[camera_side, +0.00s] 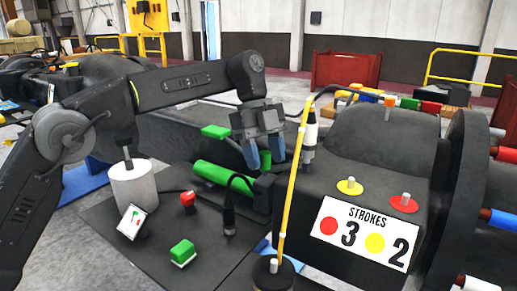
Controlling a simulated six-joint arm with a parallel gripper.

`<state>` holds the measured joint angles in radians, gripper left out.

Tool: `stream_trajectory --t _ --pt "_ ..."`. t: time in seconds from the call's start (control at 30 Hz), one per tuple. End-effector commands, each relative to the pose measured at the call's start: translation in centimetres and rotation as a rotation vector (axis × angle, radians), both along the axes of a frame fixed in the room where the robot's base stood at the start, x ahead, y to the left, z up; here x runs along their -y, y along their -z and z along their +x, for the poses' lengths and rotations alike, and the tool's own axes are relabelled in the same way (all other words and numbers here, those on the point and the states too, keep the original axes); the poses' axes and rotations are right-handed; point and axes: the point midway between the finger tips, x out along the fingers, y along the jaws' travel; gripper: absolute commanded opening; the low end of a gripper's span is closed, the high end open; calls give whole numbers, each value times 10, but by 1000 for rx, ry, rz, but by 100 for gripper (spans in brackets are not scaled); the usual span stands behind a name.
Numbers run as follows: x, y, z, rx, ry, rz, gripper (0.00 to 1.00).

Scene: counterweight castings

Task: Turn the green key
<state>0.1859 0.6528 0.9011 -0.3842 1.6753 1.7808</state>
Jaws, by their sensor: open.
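Several green parts show, and I cannot tell for certain which one is the key. A flat green piece (215,131) is raised to the left of my gripper. A long green cylinder (222,173) lies on the dark plate below it. A small green block on a pale base (183,251) sits near the plate's front. Another bit of green shows just below the fingers, partly hidden.
A yellow rod (293,190) stands close right of my gripper, beside a black-and-white tool (309,133). A red button (187,199), a small tilted card (132,221) and a white cylinder (134,185) stand left. A "STROKES" sign (362,234) fronts the dark casting.

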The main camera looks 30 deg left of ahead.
Motion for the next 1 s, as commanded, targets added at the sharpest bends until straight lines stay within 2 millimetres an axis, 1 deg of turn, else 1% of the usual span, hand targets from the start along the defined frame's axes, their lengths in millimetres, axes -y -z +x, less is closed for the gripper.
stream_trajectory --t 0.13,0.47,0.6,0.8,1.0 --pt "-5 -12 3 4 -2 -2 50" --pt "-76 -9 34 2 -6 -1 50" --pt "-97 -9 43 2 -2 -1 50" --pt "-110 -10 49 3 -1 -1 50" --pt "-114 -10 50 2 -1 -1 50"
